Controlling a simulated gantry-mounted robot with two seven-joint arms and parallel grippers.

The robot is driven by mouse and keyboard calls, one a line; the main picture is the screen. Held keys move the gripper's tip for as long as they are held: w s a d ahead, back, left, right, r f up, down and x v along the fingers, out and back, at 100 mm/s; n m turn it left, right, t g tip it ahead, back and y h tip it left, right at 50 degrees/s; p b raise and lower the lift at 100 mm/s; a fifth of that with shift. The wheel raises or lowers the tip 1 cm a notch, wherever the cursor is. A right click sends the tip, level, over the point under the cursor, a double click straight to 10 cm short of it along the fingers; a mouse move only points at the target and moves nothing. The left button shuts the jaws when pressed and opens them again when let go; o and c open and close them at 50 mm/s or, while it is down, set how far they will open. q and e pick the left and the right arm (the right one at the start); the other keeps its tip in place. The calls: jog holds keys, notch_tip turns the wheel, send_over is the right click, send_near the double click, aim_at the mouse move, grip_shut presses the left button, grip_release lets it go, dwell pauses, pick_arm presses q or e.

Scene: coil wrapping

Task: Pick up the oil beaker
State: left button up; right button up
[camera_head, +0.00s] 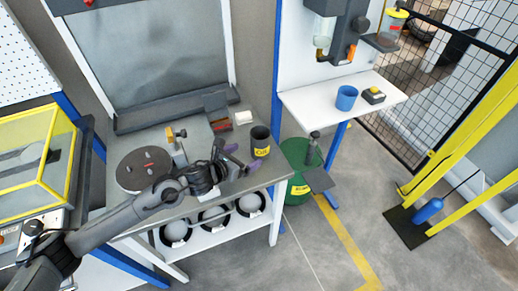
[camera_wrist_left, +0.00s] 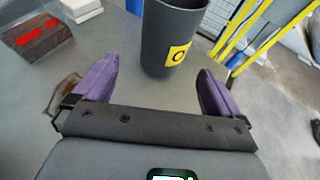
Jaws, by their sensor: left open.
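The oil beaker (camera_head: 260,138) is a dark grey cup with a yellow label, standing upright near the right end of the grey workbench. In the left wrist view the beaker (camera_wrist_left: 172,32) stands just beyond my purple fingertips, roughly centred between them, with its label facing me. My left gripper (camera_head: 243,157) is open and empty, low over the bench at the beaker's near left side. The wrist view shows the left gripper (camera_wrist_left: 158,70) with its fingers wide apart. I cannot tell whether a finger touches the beaker. My right gripper is not in view.
A round dark disc (camera_head: 144,170) lies left on the bench (camera_head: 195,135). A dark box with a red top (camera_head: 219,122) and a white block (camera_head: 243,118) sit behind the gripper. A green drum (camera_head: 297,160) stands right of the bench. A white table (camera_head: 325,108) holds a blue cup (camera_head: 346,98).

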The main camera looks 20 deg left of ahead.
aim_at(254, 150)
pick_arm(q)
jog(key=shift+d+b+x, duration=0.15)
jog(key=shift+b+x, duration=0.15)
jog(key=shift+x, duration=1.75)
jog(key=shift+d+b+x, duration=0.1)
jog(key=shift+b+x, duration=0.15)
jog(key=shift+x, duration=1.8)
jog(key=shift+s+r, duration=0.1)
jog(key=shift+r, duration=0.1)
jog(key=c, duration=1.3)
jog(key=shift+o, duration=0.2)
jog(key=shift+r, duration=0.25)
